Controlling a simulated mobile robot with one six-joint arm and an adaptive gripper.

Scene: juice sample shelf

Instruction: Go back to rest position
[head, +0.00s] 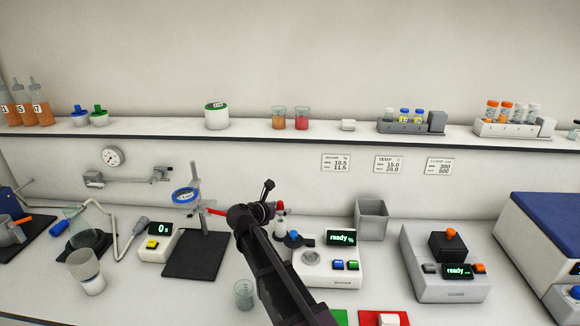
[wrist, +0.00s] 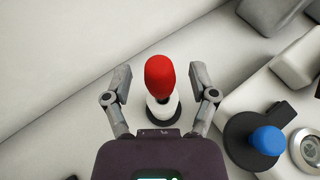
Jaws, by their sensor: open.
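My gripper (wrist: 160,82) is open, with one finger on each side of a small white bottle (wrist: 162,112) with a red rounded top (wrist: 160,74). Clear gaps show between the fingers and the bottle. I cannot tell how far the bottle stands below the fingertips. In the head view my gripper (head: 262,204) is above the bench, just left of the bottle's red top (head: 279,205); my arm hides part of that area.
A device reading "ready" (head: 312,272) with a blue-knobbed part is close on the right. A ring stand (head: 197,215) stands left, a grey open bin (head: 373,213) behind right. A small beaker (head: 243,293) is near the arm. The shelf (head: 255,131) runs above.

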